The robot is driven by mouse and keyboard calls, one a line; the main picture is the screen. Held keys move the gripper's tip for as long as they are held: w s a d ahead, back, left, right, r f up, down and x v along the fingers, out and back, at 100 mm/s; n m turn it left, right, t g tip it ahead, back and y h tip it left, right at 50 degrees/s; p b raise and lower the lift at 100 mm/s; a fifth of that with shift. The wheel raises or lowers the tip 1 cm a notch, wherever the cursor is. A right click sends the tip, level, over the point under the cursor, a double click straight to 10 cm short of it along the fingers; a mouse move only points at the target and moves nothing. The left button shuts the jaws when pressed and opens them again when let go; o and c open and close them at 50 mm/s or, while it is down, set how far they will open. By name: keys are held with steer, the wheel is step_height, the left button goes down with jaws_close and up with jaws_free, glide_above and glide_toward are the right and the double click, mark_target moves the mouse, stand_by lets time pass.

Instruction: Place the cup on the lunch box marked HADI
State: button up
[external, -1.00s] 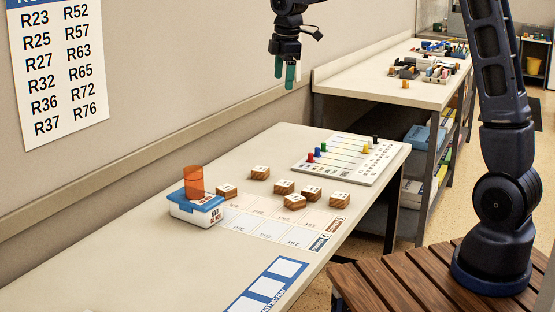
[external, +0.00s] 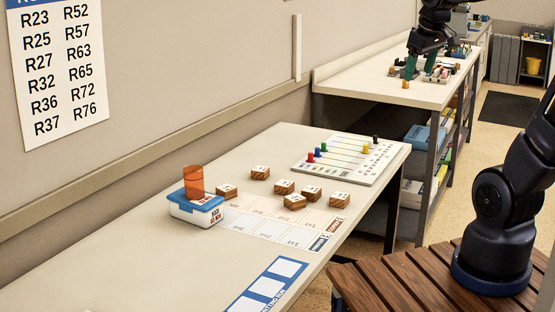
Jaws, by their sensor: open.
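An orange see-through cup (external: 193,181) stands upright on the blue lid of a white lunch box (external: 196,210) on the near table. The box has dark lettering on its front and lid, too small to read surely. My gripper (external: 408,72) is open, with green fingertips pointing down, over or in front of the far table's clutter. It is well away from the cup and box. Whether anything lies between its fingers cannot be made out.
Several wooden blocks (external: 284,187) and a white board with coloured pegs (external: 347,160) lie right of the box. The far table (external: 385,88) holds small coloured items. A wall sheet lists codes. The near table's front left is mostly clear.

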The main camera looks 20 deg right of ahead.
steer(key=s+d+f+m, duration=0.4)
steer(key=s+d, duration=0.1)
steer(key=s, duration=0.4)
steer(key=shift+s+m+t, duration=0.25)
steer(key=shift+m+t, duration=0.15)
stand_by(0.6)
